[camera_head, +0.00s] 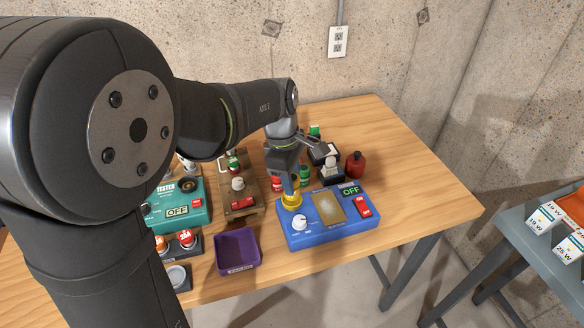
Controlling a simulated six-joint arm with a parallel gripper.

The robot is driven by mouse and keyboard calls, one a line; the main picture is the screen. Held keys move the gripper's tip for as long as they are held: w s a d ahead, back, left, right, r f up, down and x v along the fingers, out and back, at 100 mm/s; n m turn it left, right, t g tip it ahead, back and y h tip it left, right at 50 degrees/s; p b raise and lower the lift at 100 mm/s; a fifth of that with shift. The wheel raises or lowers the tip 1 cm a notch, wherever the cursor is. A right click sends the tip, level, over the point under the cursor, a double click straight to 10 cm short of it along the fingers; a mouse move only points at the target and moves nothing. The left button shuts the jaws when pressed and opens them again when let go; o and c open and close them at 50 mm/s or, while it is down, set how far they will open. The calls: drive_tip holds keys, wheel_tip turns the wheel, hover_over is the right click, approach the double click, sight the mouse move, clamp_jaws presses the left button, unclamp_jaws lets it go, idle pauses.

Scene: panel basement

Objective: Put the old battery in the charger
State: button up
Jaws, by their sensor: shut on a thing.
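My gripper (291,190) points down over the left back part of a blue device (327,235). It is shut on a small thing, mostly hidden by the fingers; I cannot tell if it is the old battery. A yellow round part (291,202) shows right under the fingertips, at the device's top; I cannot tell whether the held thing touches it. The blue device has a white dial (300,222), a tan panel, a display reading OFF (350,191) and a red switch (362,206). I cannot read a charger label on it.
A teal tester (180,216) reads OFF at the left. A purple tray (237,266) lies in front. A red bottle (355,165) and small red and green items stand behind. The table's right side (425,195) is clear.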

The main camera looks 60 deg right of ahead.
drive_tip(key=shift+f, duration=0.7)
drive_tip(key=shift+f, duration=0.6)
idle(0.8)
drive_tip(key=o, duration=0.8)
drive_tip(key=shift+c, duration=0.2)
drive_tip(key=shift+w+a+r, duration=0.1)
drive_tip(key=shift+w+r, duration=0.15)
drive_tip(key=shift+r, duration=1.55)
drive_tip(key=shift+w+d+r, duration=0.1)
drive_tip(key=shift+w+r, duration=0.2)
drive_tip(key=shift+r, duration=1.55)
drive_tip(key=shift+w+a+r, duration=0.1)
drive_tip(key=shift+w+r, duration=0.15)
drive_tip(key=shift+r, duration=1.55)
drive_tip(key=f, duration=0.3)
drive_tip(key=s+f, duration=0.1)
drive_tip(key=f, duration=0.5)
drive_tip(key=shift+s, duration=0.2)
drive_tip(key=shift+r, duration=0.1)
